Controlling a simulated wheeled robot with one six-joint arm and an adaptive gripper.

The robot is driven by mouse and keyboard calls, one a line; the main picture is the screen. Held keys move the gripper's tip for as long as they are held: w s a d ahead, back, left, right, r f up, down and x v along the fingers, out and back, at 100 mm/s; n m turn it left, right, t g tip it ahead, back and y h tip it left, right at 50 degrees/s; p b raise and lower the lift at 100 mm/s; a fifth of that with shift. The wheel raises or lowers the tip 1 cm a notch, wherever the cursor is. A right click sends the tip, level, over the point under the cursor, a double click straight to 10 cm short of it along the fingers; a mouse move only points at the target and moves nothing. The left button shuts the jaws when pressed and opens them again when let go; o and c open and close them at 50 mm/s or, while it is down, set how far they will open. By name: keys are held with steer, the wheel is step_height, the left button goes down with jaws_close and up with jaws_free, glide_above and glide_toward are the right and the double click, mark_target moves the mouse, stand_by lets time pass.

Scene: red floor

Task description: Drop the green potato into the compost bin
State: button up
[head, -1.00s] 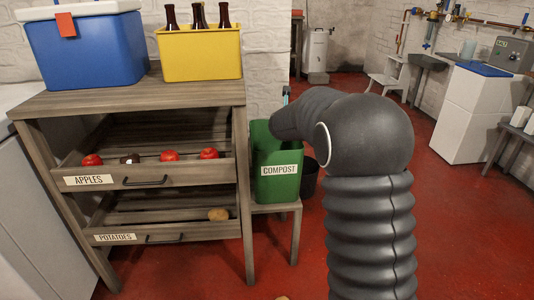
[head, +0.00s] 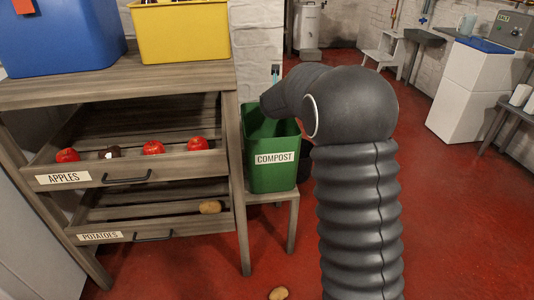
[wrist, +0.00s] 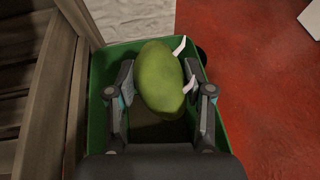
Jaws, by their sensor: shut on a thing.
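The green potato (wrist: 160,79) is between the fingers of my gripper (wrist: 160,85) in the wrist view, and the gripper is shut on it. The green compost bin (wrist: 217,120) lies below, its rim around the gripper and potato in that view. In the head view the compost bin (head: 272,172), labelled COMPOST, stands on a low wooden stand right of the drawer rack. My arm reaches over the bin there and hides the gripper and the potato. The bin's floor is dark in the wrist view.
The wooden rack (head: 120,92) holds an apples drawer (head: 75,176) and a potatoes drawer (head: 190,228) with a brown potato (head: 210,207). Another potato (head: 278,293) lies on the red floor. A dark bucket (head: 305,166) stands behind the bin.

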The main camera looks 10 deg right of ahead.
steer(key=shift+f, duration=0.55)
steer(key=o, duration=1.3)
steer(key=v, duration=1.2)
